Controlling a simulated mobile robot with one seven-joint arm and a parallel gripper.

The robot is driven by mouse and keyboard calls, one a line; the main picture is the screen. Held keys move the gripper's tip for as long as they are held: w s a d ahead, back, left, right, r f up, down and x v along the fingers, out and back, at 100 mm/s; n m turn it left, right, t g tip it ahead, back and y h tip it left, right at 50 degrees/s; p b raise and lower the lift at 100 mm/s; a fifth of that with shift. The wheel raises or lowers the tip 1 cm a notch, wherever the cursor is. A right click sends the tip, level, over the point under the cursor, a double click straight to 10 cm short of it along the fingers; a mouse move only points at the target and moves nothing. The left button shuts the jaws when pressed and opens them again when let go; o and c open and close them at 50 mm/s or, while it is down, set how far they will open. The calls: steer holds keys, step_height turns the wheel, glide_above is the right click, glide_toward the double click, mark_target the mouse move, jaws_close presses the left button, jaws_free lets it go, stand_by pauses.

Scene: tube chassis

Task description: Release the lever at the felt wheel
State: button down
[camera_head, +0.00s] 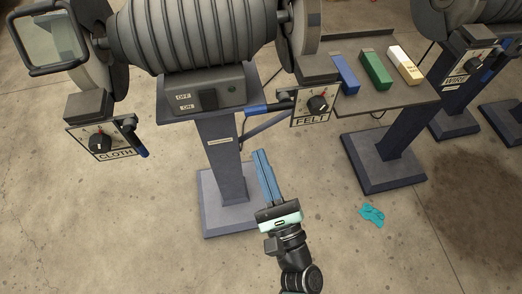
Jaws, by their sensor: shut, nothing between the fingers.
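The felt wheel's lever (257,109) has a blue handle that points left, roughly level, from the FELT plate (312,108) with its black knob. The felt wheel (306,27) shows only in part at the top, on the right end of the ribbed motor. My gripper (259,152) has long blue fingers pointing up in the picture. The fingers are shut together and empty. Their tips appear just below the lever handle, with a gap between in the picture. The depth of that gap is hard to tell.
The CLOTH plate (103,141) at left has its own blue lever (136,140), slanting down. A pedestal (231,185) stands behind my fingers. A shelf (375,102) holds blue, green and pale bars. A teal rag (371,214) lies on the otherwise open floor near the gripper.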

steer(key=v, duration=0.7)
steer(key=shift+s+a+f, duration=0.15)
steer(key=shift+s+a, duration=0.05)
steer(key=shift+a, duration=0.1)
